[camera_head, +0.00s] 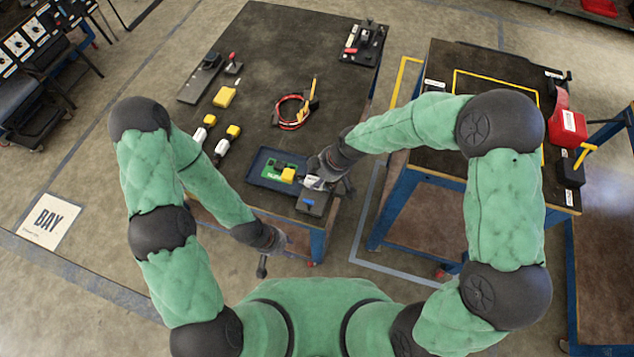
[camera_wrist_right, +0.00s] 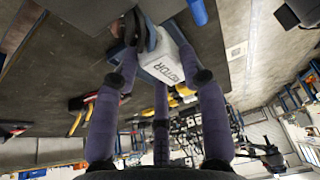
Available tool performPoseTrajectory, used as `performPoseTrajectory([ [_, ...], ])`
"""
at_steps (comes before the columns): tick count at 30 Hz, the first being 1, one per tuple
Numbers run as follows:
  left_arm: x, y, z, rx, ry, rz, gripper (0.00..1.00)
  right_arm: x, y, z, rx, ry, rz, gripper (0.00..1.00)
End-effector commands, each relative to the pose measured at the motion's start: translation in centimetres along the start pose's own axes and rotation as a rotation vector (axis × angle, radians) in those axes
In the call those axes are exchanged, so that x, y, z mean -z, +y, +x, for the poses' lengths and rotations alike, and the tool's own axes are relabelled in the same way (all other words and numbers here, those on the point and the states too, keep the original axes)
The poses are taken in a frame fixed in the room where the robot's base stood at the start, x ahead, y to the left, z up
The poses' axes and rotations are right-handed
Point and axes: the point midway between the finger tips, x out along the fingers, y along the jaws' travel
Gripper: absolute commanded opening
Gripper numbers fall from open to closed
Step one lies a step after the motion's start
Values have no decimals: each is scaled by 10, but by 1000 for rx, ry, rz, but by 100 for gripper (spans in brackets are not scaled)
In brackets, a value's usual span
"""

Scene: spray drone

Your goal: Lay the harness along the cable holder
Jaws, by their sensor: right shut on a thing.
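The harness appears as a red and black looped cable (camera_head: 290,112) on the dark table, beside a yellow tool-like piece (camera_head: 312,92). I cannot tell for sure which part is the cable holder; a long grey strip (camera_head: 200,78) lies at the table's left. My right gripper (camera_head: 330,178) is at the table's near right edge, apart from the loop. In the right wrist view its fingers (camera_wrist_right: 160,85) are shut on a white box (camera_wrist_right: 165,60) lettered MOTOR. My left gripper (camera_head: 265,262) hangs off the table's near edge, and its fingers are unclear.
A dark blue tray (camera_head: 259,181) with a green board and yellow block lies left of my right gripper. A grey box with a blue top (camera_head: 310,205) sits beside it. Yellow and white blocks (camera_head: 222,147) lie left. A second table (camera_head: 440,150) holds a red bin (camera_head: 568,128).

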Motion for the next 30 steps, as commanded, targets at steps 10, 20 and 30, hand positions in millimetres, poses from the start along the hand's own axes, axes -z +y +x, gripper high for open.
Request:
performPoseTrajectory([
  [10, 0, -4, 10, 0, 0, 0, 40, -3, 14, 24, 0, 0, 0, 0],
  [20, 1, -8, 21, 0, 0, 0, 40, -12, 14, 46, -2, 1, 0, 0],
  [30, 1, -10, 27, 0, 0, 0, 40, -15, 14, 52, -1, 0, 0, 0],
])
